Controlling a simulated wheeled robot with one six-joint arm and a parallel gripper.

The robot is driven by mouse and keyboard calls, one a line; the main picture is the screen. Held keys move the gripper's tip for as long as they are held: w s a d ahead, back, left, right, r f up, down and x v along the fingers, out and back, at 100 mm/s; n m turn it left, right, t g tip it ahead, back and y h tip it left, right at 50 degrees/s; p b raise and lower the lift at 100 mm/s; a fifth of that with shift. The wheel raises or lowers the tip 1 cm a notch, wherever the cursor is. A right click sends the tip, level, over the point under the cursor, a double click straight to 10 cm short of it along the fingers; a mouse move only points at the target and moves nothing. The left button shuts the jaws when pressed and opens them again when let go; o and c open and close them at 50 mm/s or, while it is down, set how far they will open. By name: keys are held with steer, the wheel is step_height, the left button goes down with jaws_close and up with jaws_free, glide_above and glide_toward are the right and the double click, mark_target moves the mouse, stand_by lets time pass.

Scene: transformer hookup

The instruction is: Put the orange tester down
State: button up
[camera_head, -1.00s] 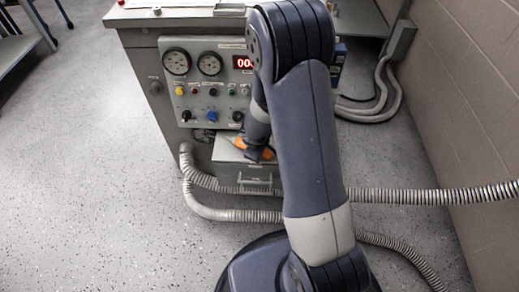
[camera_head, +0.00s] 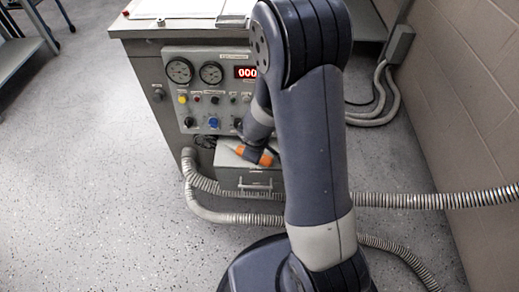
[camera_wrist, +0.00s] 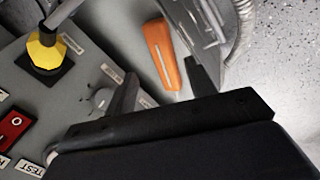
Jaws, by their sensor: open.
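The orange tester (camera_head: 266,159) lies on the top of a grey drawer box (camera_head: 228,160) at the foot of the panel cabinet. In the wrist view the tester (camera_wrist: 161,50) is a long orange body just beyond my fingertips. My gripper (camera_wrist: 161,70) is open, with one dark finger on each side of the picture's middle and nothing between them. In the head view my gripper (camera_head: 251,154) is small and partly hidden by my forearm, close beside the tester.
The control panel (camera_head: 208,85) has two gauges, a red display (camera_head: 246,72) and several knobs. In the wrist view a yellow knob (camera_wrist: 46,50) and a red switch (camera_wrist: 14,124) are close to my gripper. Corrugated conduit (camera_head: 430,200) runs in front of the drawer box. Open floor lies left.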

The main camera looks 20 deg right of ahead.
steer(key=p+v, duration=0.1)
steer(key=v, duration=0.4)
steer(key=shift+s+r+p, duration=0.15)
steer(key=shift+r+p, duration=0.15)
steer(key=shift+p, duration=0.1)
